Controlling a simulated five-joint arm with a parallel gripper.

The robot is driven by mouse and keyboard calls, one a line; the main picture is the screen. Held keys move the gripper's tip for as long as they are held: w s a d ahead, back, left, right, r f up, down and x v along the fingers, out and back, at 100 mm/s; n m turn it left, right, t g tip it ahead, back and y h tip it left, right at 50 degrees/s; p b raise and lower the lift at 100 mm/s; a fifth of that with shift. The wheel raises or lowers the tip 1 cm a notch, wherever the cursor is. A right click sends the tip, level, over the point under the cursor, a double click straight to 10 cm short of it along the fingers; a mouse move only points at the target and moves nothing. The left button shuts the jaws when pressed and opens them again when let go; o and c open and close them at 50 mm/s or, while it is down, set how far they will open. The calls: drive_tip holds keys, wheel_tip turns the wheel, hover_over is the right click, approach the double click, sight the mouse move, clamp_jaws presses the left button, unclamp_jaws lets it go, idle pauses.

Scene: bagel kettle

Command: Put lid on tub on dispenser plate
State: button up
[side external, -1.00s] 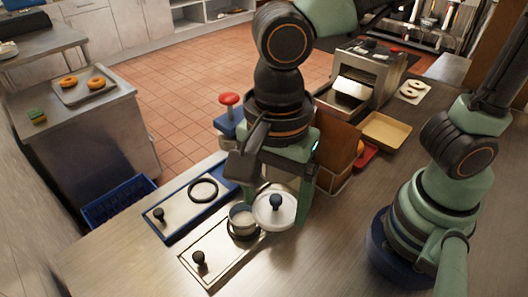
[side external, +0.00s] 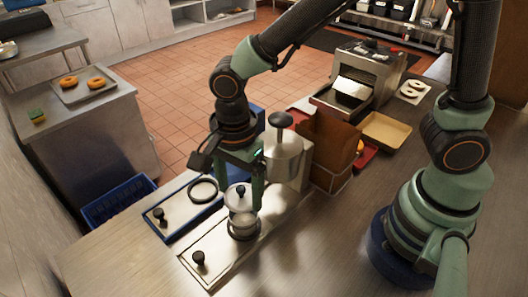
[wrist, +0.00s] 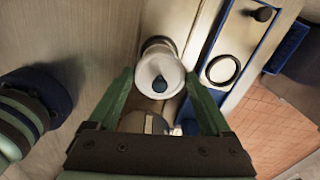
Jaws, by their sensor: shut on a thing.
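The white lid (side external: 237,194) with a dark blue knob is between the fingers of my gripper (side external: 246,188), which is shut on it. The lid is over the small metal tub (side external: 241,221), which stands in a dark ring on the metal dispenser plate (side external: 213,250). I cannot tell whether the lid touches the tub. In the wrist view the lid (wrist: 160,78) lies between my fingertips, and a part of the tub's round edge shows just beyond it. One finger shows clearly in the side view; the other is partly hidden.
A second plate in a blue tray (side external: 178,233) with an empty dark ring (side external: 203,190) is to the left. A metal canister (side external: 288,158) with a black knob stands close behind my gripper. A brown box (side external: 328,150) is behind right. The front counter is clear.

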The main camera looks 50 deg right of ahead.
drive_tip(key=shift+f, duration=2.05)
drive_tip(key=shift+f, duration=0.15)
idle(0.6)
drive_tip(key=o, duration=1.1)
drive_tip(key=shift+r, duration=3.5)
clamp_jaws()
